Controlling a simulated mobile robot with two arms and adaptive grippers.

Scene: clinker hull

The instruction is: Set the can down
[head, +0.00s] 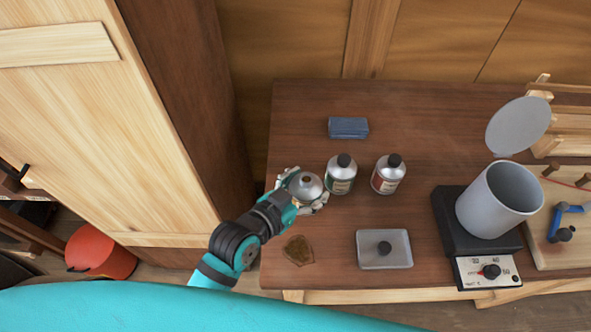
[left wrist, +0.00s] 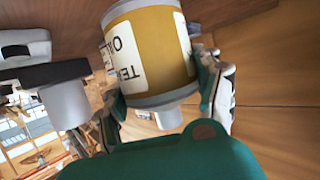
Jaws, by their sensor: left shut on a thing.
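My left gripper (head: 302,191) is shut on a silver-topped can (head: 308,184) at the left part of the brown bench (head: 290,110). In the left wrist view the can (left wrist: 165,50) shows an ochre band and a white label, with a finger on each side. Its neck shows no black cap. I cannot tell whether its base touches the bench. Two similar capped cans, one green-labelled (head: 341,176) and one red-labelled (head: 388,176), stand just to its right. My right gripper is not in view.
A brown stain (head: 298,250) lies in front of the held can. A shallow grey tray (head: 368,262) holds a black cap (head: 385,248). A grey pot (head: 488,215) with raised lid (head: 518,126) sits on a heater (head: 450,215) at right.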

